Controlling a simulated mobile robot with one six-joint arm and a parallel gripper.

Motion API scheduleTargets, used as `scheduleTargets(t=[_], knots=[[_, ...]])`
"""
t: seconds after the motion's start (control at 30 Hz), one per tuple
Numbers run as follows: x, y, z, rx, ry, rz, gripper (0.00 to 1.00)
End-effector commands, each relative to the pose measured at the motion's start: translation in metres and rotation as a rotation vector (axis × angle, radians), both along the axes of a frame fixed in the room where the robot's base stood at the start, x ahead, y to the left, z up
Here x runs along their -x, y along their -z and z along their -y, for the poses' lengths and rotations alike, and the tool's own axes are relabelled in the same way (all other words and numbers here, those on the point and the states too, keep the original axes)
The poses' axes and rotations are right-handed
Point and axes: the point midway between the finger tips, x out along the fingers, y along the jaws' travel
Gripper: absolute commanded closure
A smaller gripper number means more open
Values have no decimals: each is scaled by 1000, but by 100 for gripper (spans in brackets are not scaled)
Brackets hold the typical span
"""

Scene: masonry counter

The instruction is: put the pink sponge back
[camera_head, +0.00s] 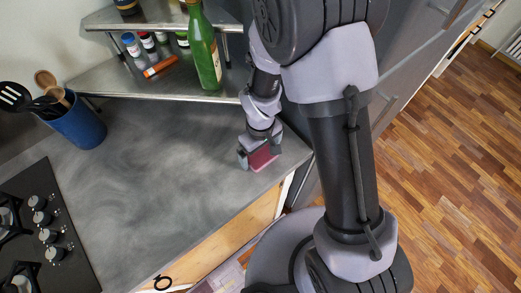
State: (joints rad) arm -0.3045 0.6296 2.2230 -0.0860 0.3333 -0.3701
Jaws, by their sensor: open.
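The pink sponge (262,159) lies on the grey counter (165,160), close to its right front edge. My gripper (258,157) is pointed down at the sponge, with its fingers open at the sponge's sides. The near finger and the wrist hide part of the sponge. I cannot tell whether the fingers touch it.
A green bottle (204,50) and several small jars stand on metal corner shelves (170,82) behind my gripper. A blue utensil pot (80,124) stands at the left back, and a black hob (45,225) at the lower left. The middle of the counter is clear.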

Motion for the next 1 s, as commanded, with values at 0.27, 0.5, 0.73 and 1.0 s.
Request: scheduleTargets(t=[0.27,0.5,0.73,1.0], knots=[[-1,-22,0,-1,0,4,0],[-1,-92,0,-1,0,4,0],[0,-126,0,-2,6,5,0],[32,-267,43,-162,482,212,0]])
